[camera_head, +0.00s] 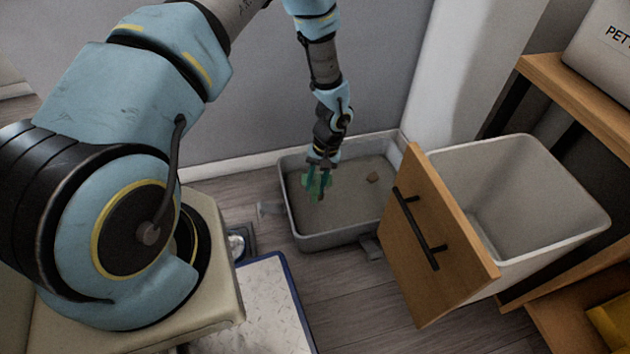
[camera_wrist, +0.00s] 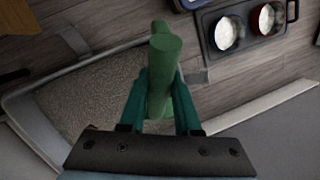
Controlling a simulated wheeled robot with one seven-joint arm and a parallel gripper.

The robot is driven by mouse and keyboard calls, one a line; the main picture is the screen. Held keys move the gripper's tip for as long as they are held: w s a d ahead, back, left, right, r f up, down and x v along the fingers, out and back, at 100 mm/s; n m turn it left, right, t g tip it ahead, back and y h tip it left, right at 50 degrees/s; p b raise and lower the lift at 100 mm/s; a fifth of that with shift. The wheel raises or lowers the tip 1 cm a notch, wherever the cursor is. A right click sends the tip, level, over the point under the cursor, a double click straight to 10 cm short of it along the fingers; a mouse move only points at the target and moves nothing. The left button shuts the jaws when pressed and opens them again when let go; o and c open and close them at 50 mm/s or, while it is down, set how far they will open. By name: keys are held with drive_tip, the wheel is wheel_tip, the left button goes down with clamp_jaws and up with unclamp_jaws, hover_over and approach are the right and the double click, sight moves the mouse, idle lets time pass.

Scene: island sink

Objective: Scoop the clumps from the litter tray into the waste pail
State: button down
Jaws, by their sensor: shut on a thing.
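The grey litter tray (camera_head: 335,239) stands on the floor against the wall, with litter in it. A small brown clump (camera_head: 373,177) lies on the litter at its right side. My gripper (camera_head: 318,182) is over the left part of the tray. In the wrist view my gripper (camera_wrist: 160,112) is shut on a green scoop's handle (camera_wrist: 168,60). The scoop's far end is hidden, so I cannot tell whether it touches the litter or carries anything. The tray also shows in the wrist view (camera_wrist: 28,120). The waste pail (camera_head: 545,245) is a pale open bin, right of the tray; the visible inside looks empty.
A wooden drawer front (camera_head: 435,240) with a black handle stands between tray and pail. A blue-edged mat (camera_head: 262,310) lies in front. Two bowls (camera_wrist: 226,33) sit in a dark holder (camera_wrist: 247,45). A wooden shelf (camera_head: 575,95) is at the right.

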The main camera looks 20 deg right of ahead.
drive_tip(key=w+d+f+b, duration=0.1)
drive_tip(key=w+f+b, duration=0.1)
drive_tip(key=f+b, duration=0.6)
drive_tip(key=w+d+f+b, duration=0.1)
drive_tip(key=w+f+b, duration=0.2)
drive_tip(key=f+b, duration=0.55)
drive_tip(key=r+p, duration=0.5)
drive_tip(key=r, duration=0.1)
drive_tip(key=r+p, duration=1.1)
drive_tip(key=r, duration=0.1)
drive_tip(key=shift+s+r, duration=0.25)
drive_tip(key=shift+s, duration=0.05)
